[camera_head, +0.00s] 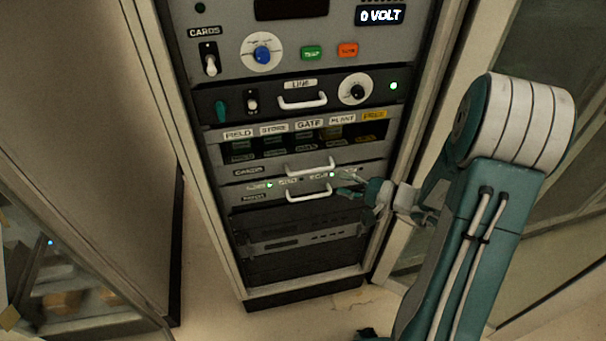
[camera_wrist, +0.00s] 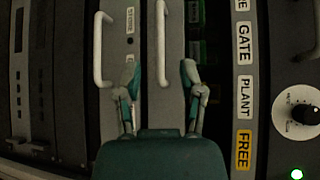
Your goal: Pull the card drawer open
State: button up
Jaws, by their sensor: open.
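The card drawer (camera_head: 230,175) is a grey front below the row of cards, with a small dark label and a white bar handle (camera_head: 310,164). It looks shut. In the wrist view, turned sideways, its handle (camera_wrist: 161,45) lies between the lines of my two fingers. My gripper (camera_head: 352,184) is open and empty, right of the handle in the head view. In the wrist view my gripper (camera_wrist: 160,75) has a finger either side of the handle's near end. I cannot tell the depth gap to the handle.
A second front with a white handle (camera_head: 308,194) sits just below; its handle (camera_wrist: 100,48) is left of my fingers in the wrist view. Above are labelled card slots (camera_head: 310,140) and a LINE panel (camera_head: 300,100). The rack's right post (camera_head: 410,150) is close to my arm.

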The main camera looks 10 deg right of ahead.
aim_at(312, 172)
jog(key=shift+m+t, duration=0.3)
jog(key=shift+t, duration=0.1)
jog(key=x, duration=0.6)
jog(key=d+f+x, duration=0.1)
jog(key=x, duration=0.3)
jog(key=shift+w+a, duration=0.1)
jog(key=shift+w, duration=0.3)
jog(key=shift+d, duration=0.25)
jog(key=shift+a, duration=0.15)
grip_shut()
